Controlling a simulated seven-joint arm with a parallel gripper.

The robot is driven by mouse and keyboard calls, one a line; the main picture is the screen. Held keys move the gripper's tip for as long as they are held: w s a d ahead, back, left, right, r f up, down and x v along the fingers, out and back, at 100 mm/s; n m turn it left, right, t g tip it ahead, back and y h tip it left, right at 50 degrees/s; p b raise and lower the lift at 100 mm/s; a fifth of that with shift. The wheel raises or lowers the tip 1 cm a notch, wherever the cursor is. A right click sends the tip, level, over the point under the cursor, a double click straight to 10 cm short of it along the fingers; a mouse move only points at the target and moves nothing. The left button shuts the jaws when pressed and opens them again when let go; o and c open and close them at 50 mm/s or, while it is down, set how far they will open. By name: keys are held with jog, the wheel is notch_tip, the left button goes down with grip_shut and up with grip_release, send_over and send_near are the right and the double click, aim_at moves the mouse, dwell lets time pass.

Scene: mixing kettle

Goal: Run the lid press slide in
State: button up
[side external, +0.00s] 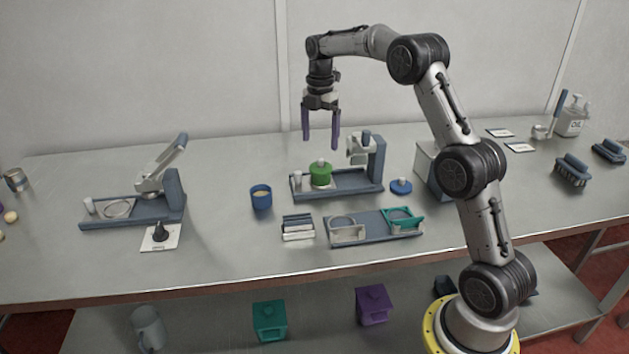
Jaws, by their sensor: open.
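My gripper (321,143) is open and empty, pointing down above the middle press, with clear air between its purple fingertips and the things below. The middle press (377,160) has a blue base and post with a silver head at its right. Its slide (345,181) is a pale plate on the base, with a small whitish knob (298,178) at the left end. A green pot (320,175) with a pale knob on top stands on the slide's left part, left of the head and apart from it. A second press (172,188) with a raised silver lever stands at the left.
A blue cup (261,197) stands left of the middle press. A blue lid (401,186) lies to its right. In front are a two-place rack (374,238) and a striped block (298,228). A grey box (430,172) stands near my arm.

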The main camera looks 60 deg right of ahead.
aim_at(298, 172)
jog(key=shift+c, duration=1.1)
jog(key=shift+s+r+m, duration=0.1)
jog(key=shift+m, duration=0.6)
jog(key=shift+c, duration=1.2)
jog(key=shift+r+m, duration=0.4)
jog(key=shift+m, duration=0.4)
jog(key=shift+c, duration=0.4)
jog(key=w+a+r+m, duration=0.1)
jog(key=w+a+m, duration=0.3)
jog(key=w, duration=0.1)
notch_tip(298, 172, down, 13)
jog(key=shift+s+f, duration=0.15)
jog(key=shift+f, duration=0.05)
grip_shut()
